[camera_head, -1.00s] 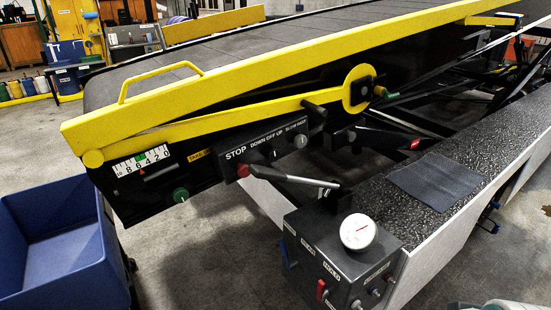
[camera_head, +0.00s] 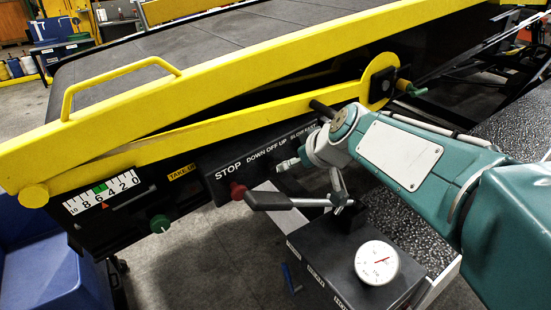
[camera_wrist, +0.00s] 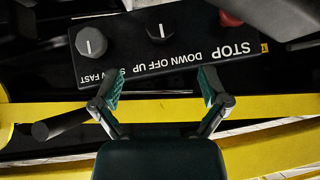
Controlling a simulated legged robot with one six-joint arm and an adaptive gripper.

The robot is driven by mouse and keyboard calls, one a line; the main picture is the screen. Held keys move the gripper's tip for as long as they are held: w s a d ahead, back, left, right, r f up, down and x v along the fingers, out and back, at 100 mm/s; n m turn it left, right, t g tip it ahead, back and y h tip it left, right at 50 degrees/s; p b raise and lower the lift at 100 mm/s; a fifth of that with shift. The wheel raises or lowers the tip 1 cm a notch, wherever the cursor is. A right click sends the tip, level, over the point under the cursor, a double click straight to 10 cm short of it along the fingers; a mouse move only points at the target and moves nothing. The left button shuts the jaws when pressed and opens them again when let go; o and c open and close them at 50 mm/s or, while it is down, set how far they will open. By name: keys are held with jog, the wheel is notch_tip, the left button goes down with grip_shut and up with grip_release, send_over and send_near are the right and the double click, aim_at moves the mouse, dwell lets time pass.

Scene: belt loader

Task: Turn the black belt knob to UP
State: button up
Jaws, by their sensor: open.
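The black belt knob (camera_wrist: 161,39) is on the dark control panel (camera_wrist: 225,62), over the inverted words DOWN OFF UP in the wrist view. Its white mark is near upright in that picture, in line with OFF. My gripper (camera_wrist: 160,78) is open and empty, its two fingertips apart below the label and short of the knob. In the head view my gripper (camera_head: 289,163) is at the panel's right part, under the label DOWN OFF UP (camera_head: 267,149). I cannot make out the belt knob there; my gripper and wrist cover that area.
A SLOW FAST knob (camera_wrist: 90,42) and a red STOP button (camera_wrist: 231,18) flank the belt knob. A lever with a dark grip (camera_head: 268,200) stands below my gripper. A yellow rail (camera_head: 200,105) runs above the panel. A white gauge (camera_head: 377,263) sits lower right.

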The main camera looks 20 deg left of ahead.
aim_at(277, 170)
jog(key=x, duration=1)
jog(key=shift+a+f, duration=0.3)
jog(key=shift+a, duration=0.05)
jog(key=shift+w+d, duration=0.1)
jog(key=c, duration=1.1)
